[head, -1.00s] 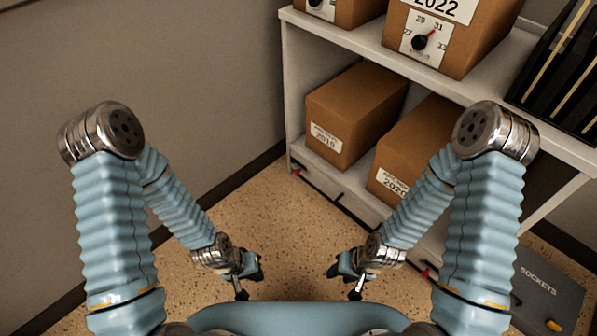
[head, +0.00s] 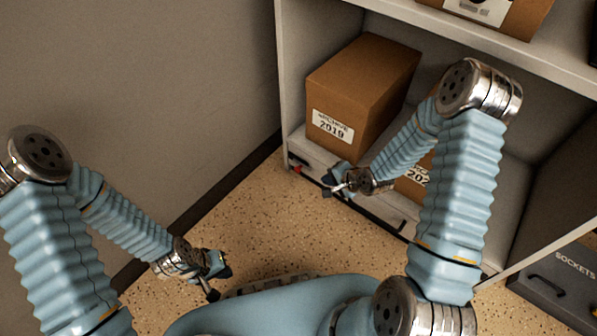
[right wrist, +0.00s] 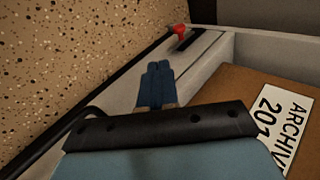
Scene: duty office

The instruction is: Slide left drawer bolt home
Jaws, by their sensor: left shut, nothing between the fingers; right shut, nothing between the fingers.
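The left drawer bolt (head: 297,170) shows as a small red knob at the left end of the low white drawer front, under the archive 2019 box. It also shows in the right wrist view (right wrist: 180,31), beside a dark slot in the pale panel. My right gripper (head: 328,187) is shut and empty, in front of the drawer front and a little to the right of the bolt. In the right wrist view its closed blue fingers (right wrist: 157,80) point toward the red knob, with a gap between. My left gripper (head: 220,272) is shut and empty over the floor, well away from the shelf.
The archive 2019 box (head: 362,85) stands in the lower shelf bay, with another box (head: 413,180) partly hidden behind my right arm. A grey sockets case (head: 560,285) lies at the right. The speckled floor (head: 245,225) left of the drawer is clear.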

